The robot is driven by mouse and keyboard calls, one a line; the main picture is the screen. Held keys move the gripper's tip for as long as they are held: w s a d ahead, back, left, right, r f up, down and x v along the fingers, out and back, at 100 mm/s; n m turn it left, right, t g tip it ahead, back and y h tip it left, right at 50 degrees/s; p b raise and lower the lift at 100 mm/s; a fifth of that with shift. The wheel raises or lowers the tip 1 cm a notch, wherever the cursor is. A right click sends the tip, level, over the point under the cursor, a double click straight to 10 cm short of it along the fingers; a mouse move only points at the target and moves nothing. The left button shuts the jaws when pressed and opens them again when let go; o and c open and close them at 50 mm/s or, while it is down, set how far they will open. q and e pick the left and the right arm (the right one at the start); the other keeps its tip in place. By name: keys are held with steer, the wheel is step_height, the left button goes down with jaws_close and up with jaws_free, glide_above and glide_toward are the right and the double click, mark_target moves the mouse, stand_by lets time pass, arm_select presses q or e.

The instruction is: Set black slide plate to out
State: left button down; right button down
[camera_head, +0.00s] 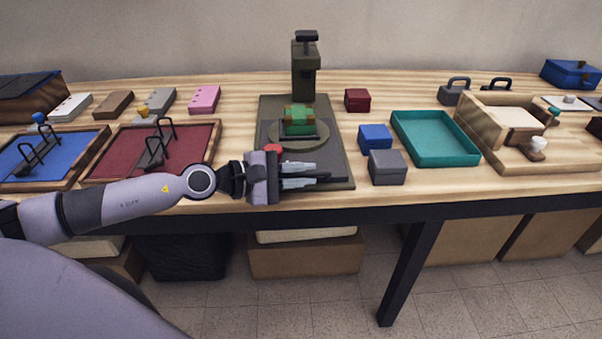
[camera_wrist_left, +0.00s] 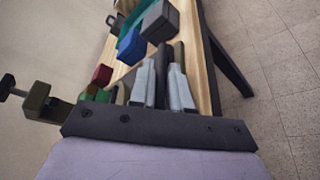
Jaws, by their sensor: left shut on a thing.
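A dark olive press stands on the table, with an upright column (camera_head: 305,72) at the back and a flat dark base (camera_head: 267,108). A round grey plate (camera_head: 277,137) lies on the base and carries a green block (camera_head: 298,121) with brown bands. My left gripper (camera_head: 316,177) is at the front end of the base, its fingers pointing right. It is shut on a dark part there, which I take to be the black slide plate. In the left wrist view the fingers (camera_wrist_left: 162,70) close around a dark piece, mostly hidden. My right gripper is not in view.
A red knob (camera_head: 273,149) sits just behind my gripper. To the right stand a blue box (camera_head: 375,137), a grey box (camera_head: 388,167) and a teal tray (camera_head: 434,159). A red tray (camera_head: 187,139) with black handles lies to the left. The table's front edge is close.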

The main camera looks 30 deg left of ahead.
arm_select(q)
steer(key=shift+s+d+f, duration=0.1)
steer(key=shift+s+d, duration=0.05)
steer(key=shift+d, duration=0.05)
steer(key=shift+s, duration=0.1)
steer(key=c, duration=1.2)
jaws_free()
steer(key=shift+s, duration=0.1)
steer(key=shift+o, duration=0.2)
